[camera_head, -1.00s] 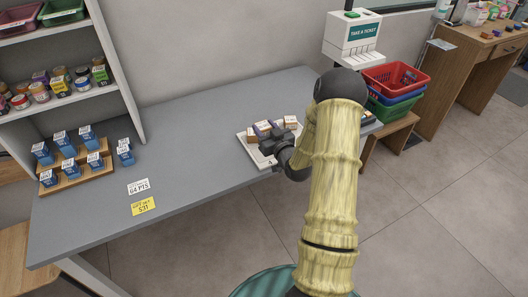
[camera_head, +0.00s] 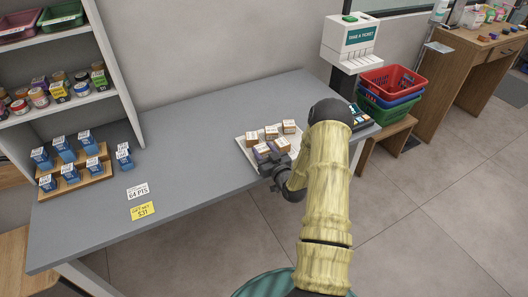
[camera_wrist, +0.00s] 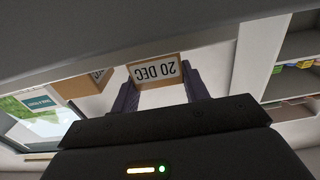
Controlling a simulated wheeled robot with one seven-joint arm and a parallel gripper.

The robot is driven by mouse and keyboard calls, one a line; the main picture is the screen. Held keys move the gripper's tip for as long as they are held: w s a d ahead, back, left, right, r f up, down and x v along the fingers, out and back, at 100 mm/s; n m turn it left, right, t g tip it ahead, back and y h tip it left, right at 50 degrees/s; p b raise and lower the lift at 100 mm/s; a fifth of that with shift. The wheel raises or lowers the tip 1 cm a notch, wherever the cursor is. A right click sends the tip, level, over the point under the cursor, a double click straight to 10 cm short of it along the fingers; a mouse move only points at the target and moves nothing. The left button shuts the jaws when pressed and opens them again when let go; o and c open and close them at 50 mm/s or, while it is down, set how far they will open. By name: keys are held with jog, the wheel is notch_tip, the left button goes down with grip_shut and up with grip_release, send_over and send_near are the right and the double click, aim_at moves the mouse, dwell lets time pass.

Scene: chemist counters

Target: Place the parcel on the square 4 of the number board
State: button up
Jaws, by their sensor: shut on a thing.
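My gripper (camera_head: 262,151) is at the near left part of the white number board (camera_head: 243,147), with its purple fingers shut on a small brown parcel (camera_head: 261,147) with a white label. In the wrist view the parcel (camera_wrist: 156,72) sits between the purple fingers, its label reading "20 DEC" upside down. I cannot tell whether it touches the board. Several similar parcels (camera_head: 289,126) stand on the board behind and beside it. The board's near squares are largely hidden by my gripper and arm, and no number is readable.
A tiered wooden stand with blue boxes (camera_head: 65,149) is at the counter's left, with price cards (camera_head: 143,211) in front. A ticket dispenser (camera_head: 350,42) and stacked baskets (camera_head: 393,80) are at right. The grey counter (camera_head: 185,140) is clear between stand and board.

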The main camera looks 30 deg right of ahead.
jog(key=shift+f, duration=0.35)
jog(key=shift+f, duration=0.15)
jog(key=o, duration=1)
jog(key=shift+r, duration=0.2)
jog(key=s+b, duration=0.2)
jog(key=s, duration=1)
jog(key=shift+d, duration=0.2)
